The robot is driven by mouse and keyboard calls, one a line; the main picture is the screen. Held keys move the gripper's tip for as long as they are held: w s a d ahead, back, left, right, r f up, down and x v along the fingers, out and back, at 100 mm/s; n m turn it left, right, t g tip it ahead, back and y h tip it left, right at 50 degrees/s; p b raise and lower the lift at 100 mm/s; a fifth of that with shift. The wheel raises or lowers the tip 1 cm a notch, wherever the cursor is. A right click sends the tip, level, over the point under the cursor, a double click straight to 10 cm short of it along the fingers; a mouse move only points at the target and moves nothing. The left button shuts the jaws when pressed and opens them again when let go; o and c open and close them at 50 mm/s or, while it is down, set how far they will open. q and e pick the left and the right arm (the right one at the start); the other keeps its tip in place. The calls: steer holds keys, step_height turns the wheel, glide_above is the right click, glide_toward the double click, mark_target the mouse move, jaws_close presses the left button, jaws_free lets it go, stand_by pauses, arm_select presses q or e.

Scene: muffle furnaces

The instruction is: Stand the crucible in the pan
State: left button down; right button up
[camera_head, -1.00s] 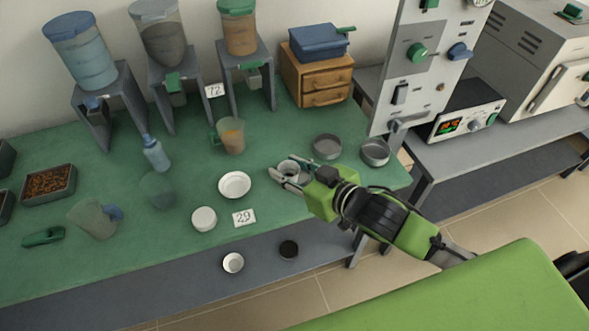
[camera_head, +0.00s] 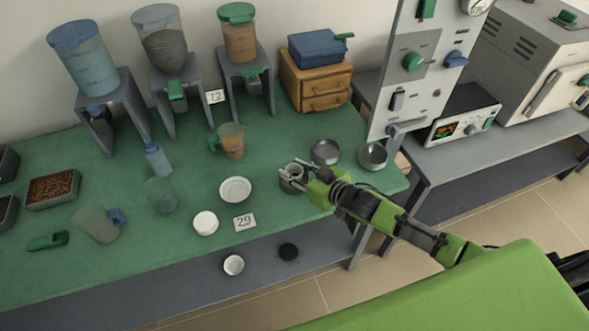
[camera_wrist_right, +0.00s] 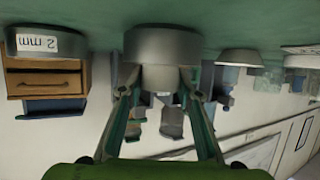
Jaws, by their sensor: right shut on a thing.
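My right gripper (camera_head: 296,174) reaches in from the right in the head view, its fingers shut on a small pale grey crucible (camera_wrist_right: 160,78). The crucible is over the round metal pan (camera_head: 292,187), with its lower end within the pan's outline. In the wrist view, which is upside down, the pan (camera_wrist_right: 163,43) lies directly beyond the crucible against the green table. The pan's wall hides the crucible's base, so I cannot tell whether it touches the pan floor. The crucible looks about upright. My left gripper is not in view.
Two round metal vessels (camera_head: 326,151) (camera_head: 373,156) stand to the right of the pan. A white dish (camera_head: 235,189), a white round piece (camera_head: 205,222) and a card marked 29 (camera_head: 244,222) lie to the left. A wooden drawer box (camera_head: 316,82) stands behind.

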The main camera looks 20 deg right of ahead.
steer(key=shift+f, duration=0.25)
steer(key=o, duration=1)
steer(key=shift+o, duration=0.2)
steer(key=shift+r, duration=0.2)
steer(key=b+v, duration=0.1)
steer(key=v, duration=0.9)
steer(key=shift+s+d, duration=0.1)
steer(key=shift+s, duration=0.2)
steer(key=shift+s+d+r, duration=0.25)
steer(key=shift+s+r, duration=0.1)
steer(key=shift+s, duration=0.2)
